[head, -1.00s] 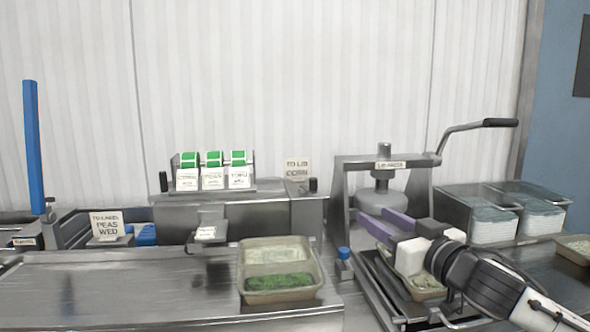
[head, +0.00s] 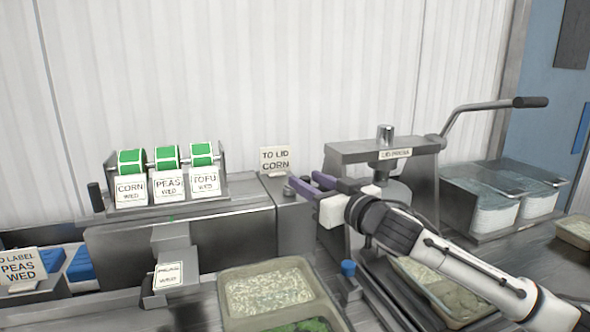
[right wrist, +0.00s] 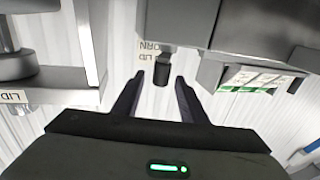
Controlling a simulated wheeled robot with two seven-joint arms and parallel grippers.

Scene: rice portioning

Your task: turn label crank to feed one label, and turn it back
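The label dispenser (head: 185,235) stands at left in the head view, with green label rolls (head: 167,157) above CORN, PEAS and TOFU cards. The black crank handle (right wrist: 162,70) at its right end shows in the right wrist view, upper middle. My right gripper (head: 305,183) has its purple fingers at that end in the head view, where they hide the handle. In the right wrist view my right gripper (right wrist: 159,76) is open, with the handle between its fingertips; I see a gap on both sides. My left gripper is out of view.
A tray of rice and greens (head: 270,292) sits in front of the dispenser. The lid press (head: 380,150) stands close right of my gripper, with another tray (head: 440,290) below it. Stacked clear containers (head: 500,195) stand further right. A TO LID CORN sign (head: 275,160) stands behind.

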